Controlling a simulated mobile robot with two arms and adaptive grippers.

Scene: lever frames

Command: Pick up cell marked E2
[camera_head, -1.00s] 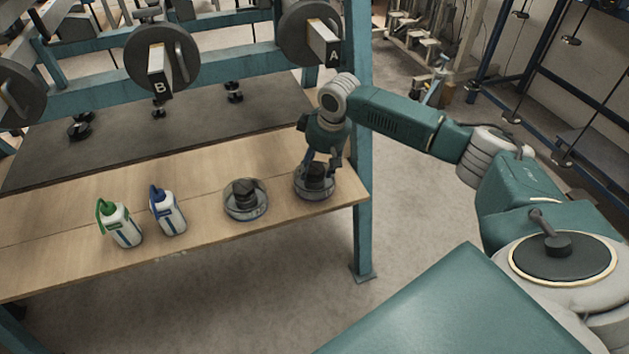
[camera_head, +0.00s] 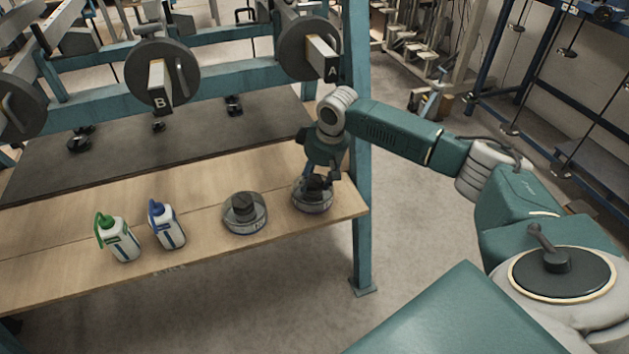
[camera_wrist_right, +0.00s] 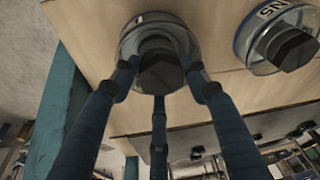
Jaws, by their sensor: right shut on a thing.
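Two round, clear-walled cells with black knobs stand on the wooden bench. My right gripper (camera_head: 320,181) is over the right-hand cell (camera_head: 313,205), near the bench's right end. In the right wrist view its fingers (camera_wrist_right: 160,88) are shut around the black knob (camera_wrist_right: 162,70) of this cell (camera_wrist_right: 144,20). The cell appears upright and at bench level; I cannot tell if it touches the wood. Its marking is not readable. The other cell (camera_head: 245,222) stands apart to the left and also shows in the right wrist view (camera_wrist_right: 248,38), with partly visible lettering. My left gripper is not in view.
A green-capped bottle (camera_head: 122,243) and a blue-capped bottle (camera_head: 167,230) stand left on the bench (camera_head: 60,270). A teal post (camera_head: 362,235) rises close beside my right gripper. Behind are lever arms marked A (camera_head: 322,58) and B (camera_head: 157,88).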

